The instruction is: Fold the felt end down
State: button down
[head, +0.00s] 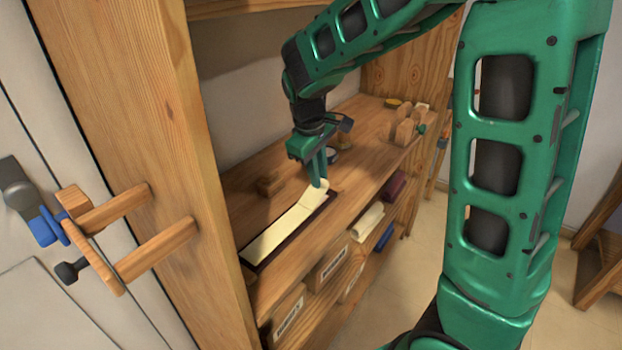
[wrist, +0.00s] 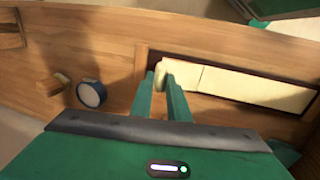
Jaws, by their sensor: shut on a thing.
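A long cream felt strip (head: 285,229) lies on a dark base (head: 257,259) on the wooden shelf. Its far end (head: 317,193) is raised and bent, and my gripper (head: 319,184) is shut on it from above. In the wrist view the felt strip (wrist: 225,81) runs to the right from my gripper (wrist: 161,78).
A wooden clamp-like piece (head: 407,126) stands farther along the shelf. A thick upright post (head: 150,110) bounds the near left. Labelled boxes (head: 331,265) sit below.

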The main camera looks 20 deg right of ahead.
aim_at(310, 196)
jog(key=shift+s+a, duration=0.15)
jog(key=shift+a, duration=0.25)
jog(key=c, duration=1.7)
grip_release()
jog(key=shift+a, duration=0.1)
jog(key=shift+c, duration=0.2)
jog(key=shift+r, duration=0.15)
jog(key=v, duration=1)
jog(key=shift+r, duration=0.25)
